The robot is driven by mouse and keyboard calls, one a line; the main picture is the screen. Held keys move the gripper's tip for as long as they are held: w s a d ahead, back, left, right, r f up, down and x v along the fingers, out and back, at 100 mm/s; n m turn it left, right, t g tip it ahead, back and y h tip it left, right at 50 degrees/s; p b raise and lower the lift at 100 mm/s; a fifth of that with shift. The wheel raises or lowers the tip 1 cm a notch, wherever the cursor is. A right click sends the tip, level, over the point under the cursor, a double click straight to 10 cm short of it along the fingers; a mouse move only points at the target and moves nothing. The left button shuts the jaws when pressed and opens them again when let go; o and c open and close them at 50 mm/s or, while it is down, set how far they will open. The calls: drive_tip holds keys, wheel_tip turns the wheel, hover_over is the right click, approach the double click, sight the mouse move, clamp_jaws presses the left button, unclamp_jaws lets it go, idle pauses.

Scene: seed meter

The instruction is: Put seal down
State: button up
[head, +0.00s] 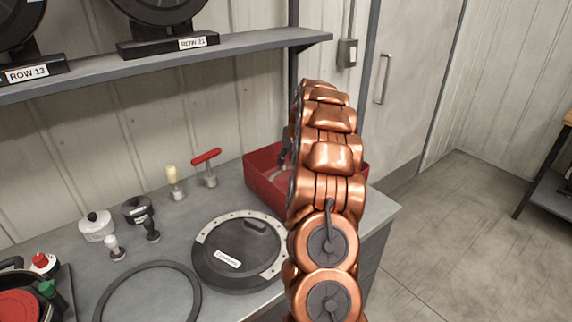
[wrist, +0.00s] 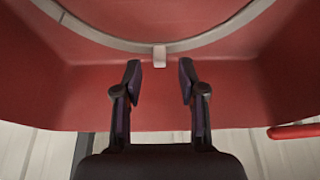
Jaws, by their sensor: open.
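A grey ring with a small pale tab, which looks like the seal (wrist: 100,38), lies in the red bin (wrist: 250,95) in the wrist view. My gripper (wrist: 159,78) is open over the bin, its fingertips apart on either side of the line of the tab and short of it. Nothing shows between the fingers. In the head view the red bin (head: 262,186) stands at the bench's right end. My arm hides much of it, and the gripper is mostly hidden there too. A dark ring (head: 196,290) lies at the bench's front.
A round black disc with a pale rim (head: 204,237) lies left of the bin. A red T-handle tool (head: 207,158), a cream-knobbed tool (head: 171,174) and small parts stand behind and left. A shelf (head: 250,42) with labelled units hangs above.

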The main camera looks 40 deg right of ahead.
drive_tip(key=b+v, duration=0.2)
drive_tip(key=v, duration=0.7)
drive_tip(key=shift+r, duration=0.15)
drive_tip(key=s+a+r+n+g+y, duration=0.1)
drive_tip(key=s+a+r+y, duration=0.1)
drive_tip(key=a, duration=1.7)
drive_tip(key=s+a+g, duration=0.3)
drive_tip(key=s+a, duration=1)
drive_tip(key=a, duration=0.5)
drive_tip(key=s+a+f, duration=0.2)
drive_tip(key=s, duration=0.5)
drive_tip(key=s+a+f+g+h, duration=0.1)
drive_tip(key=s+a+f, duration=0.1)
drive_tip(key=s, duration=0.6)
drive_tip(key=s+a+f+g, duration=0.1)
drive_tip(key=s+a+f, duration=0.2)
drive_tip(key=s, duration=0.4)
drive_tip(key=shift+s, duration=0.2)
drive_tip(key=shift+f, duration=0.1)
